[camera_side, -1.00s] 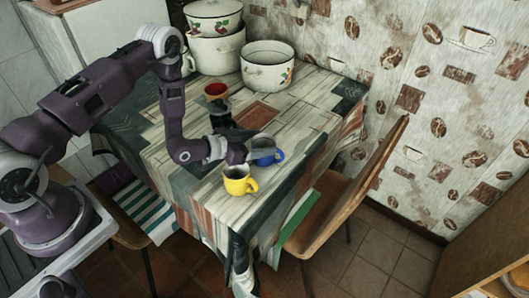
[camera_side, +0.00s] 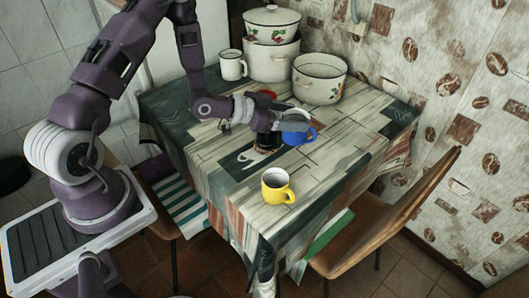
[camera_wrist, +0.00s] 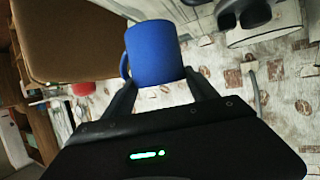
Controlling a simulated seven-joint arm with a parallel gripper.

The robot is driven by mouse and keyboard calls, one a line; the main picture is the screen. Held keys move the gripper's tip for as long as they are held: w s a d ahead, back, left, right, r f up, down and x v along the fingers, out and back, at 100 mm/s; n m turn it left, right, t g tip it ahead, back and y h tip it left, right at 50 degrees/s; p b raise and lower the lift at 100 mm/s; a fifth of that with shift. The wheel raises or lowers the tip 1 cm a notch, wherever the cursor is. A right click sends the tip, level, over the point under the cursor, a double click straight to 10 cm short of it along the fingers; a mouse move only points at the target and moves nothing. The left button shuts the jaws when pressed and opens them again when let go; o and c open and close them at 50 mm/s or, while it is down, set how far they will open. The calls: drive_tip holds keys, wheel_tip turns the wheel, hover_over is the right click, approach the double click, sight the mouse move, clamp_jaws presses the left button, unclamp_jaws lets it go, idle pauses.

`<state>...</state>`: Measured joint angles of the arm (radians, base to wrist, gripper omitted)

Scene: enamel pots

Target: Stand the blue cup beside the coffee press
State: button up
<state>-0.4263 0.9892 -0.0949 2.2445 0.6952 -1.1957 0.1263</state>
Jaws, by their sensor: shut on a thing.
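The blue cup (camera_side: 297,133) is in my gripper (camera_side: 279,118), above the back half of the table in the side view; I cannot tell its exact height. In the wrist view the blue cup (camera_wrist: 155,55) sits between the two fingers of my gripper (camera_wrist: 165,88), its handle on the left. A dark upright object (camera_side: 264,147), possibly the coffee press, stands just left of and below the cup in the side view. My gripper hides its upper part, and I cannot tell the gap to the cup.
A yellow mug (camera_side: 277,186) stands near the front edge of the table (camera_side: 350,155). A red-topped vessel (camera_side: 266,93) is partly hidden behind my gripper. A white mug (camera_side: 232,65), stacked pots (camera_side: 271,60) and an open pot (camera_side: 319,80) stand at the back. The right side is clear.

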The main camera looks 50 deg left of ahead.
drive_tip(key=s+a+r, duration=0.4)
drive_tip(key=a+r, duration=0.1)
drive_tip(key=a, duration=0.1)
drive_tip(key=s+a+f+n+t+y, duration=0.1)
drive_tip(key=s+a+f+n+y, duration=0.3)
drive_tip(key=s+a+f, duration=0.3)
drive_tip(key=f, duration=0.6)
drive_tip(key=d+f, duration=0.1)
drive_tip(key=f, duration=0.3)
drive_tip(key=shift+f, duration=0.15)
drive_tip(key=o, duration=1.7)
drive_tip(key=shift+c, duration=0.2)
